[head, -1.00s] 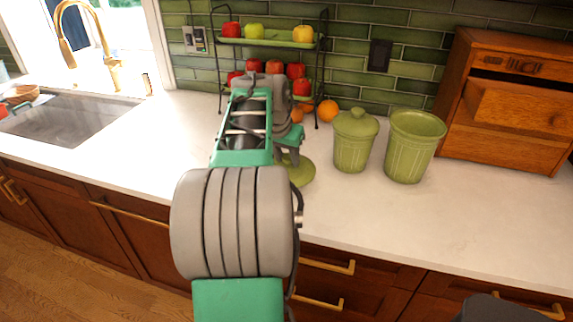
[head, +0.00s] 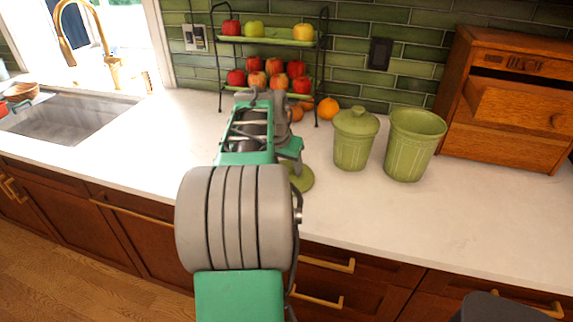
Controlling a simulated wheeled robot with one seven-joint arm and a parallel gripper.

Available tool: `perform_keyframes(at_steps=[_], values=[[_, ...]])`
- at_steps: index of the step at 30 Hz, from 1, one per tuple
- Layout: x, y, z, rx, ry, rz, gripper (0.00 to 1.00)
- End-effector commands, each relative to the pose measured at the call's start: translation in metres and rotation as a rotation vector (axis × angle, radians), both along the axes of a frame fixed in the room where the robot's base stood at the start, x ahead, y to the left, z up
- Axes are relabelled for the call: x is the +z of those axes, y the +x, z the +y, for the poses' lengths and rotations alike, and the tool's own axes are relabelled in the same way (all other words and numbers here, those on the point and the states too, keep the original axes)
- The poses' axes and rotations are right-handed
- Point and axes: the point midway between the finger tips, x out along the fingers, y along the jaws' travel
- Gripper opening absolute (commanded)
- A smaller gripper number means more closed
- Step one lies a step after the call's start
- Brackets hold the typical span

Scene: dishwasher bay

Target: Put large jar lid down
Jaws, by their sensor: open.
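The large jar lid (head: 304,180) is a green disc, low over or on the white counter, in front of the jars. Only its right part shows; my arm hides the rest. My gripper (head: 293,162) is at the end of my green and grey arm, right at the lid. It is open, but its fingertips are mostly hidden, so I cannot see whether they touch the lid. The large green jar (head: 413,148) stands upright without a lid to the right. A smaller green jar (head: 352,148) with its lid on stands between it and my gripper.
A two-tier rack (head: 268,42) of apples stands behind my arm, with oranges (head: 328,108) beside its foot. A wooden cabinet (head: 510,105) with an open drawer is at right. A sink (head: 70,118) is at left. The counter's front right is clear.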

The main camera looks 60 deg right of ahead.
Motion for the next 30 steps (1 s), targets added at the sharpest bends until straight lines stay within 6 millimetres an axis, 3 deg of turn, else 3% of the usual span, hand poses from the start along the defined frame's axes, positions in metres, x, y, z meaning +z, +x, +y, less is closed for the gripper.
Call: perform_keyframes(at_steps=[5,18,24,26,28,29,30], values=[[0.01,0.0,0.002,0.0,-0.003,-0.001,0.57],[0.103,0.0,0.04,0.002,-0.002,0.0,0.57],[0.114,0.0,0.047,0.005,0.001,0.001,0.57],[0.112,0.009,0.054,0.039,0.003,0.005,0.57],[0.106,0.033,0.078,0.141,0.007,0.015,0.57],[0.101,0.048,0.095,0.208,0.011,0.022,0.57],[0.094,0.07,0.124,0.32,0.014,0.032,0.57]])
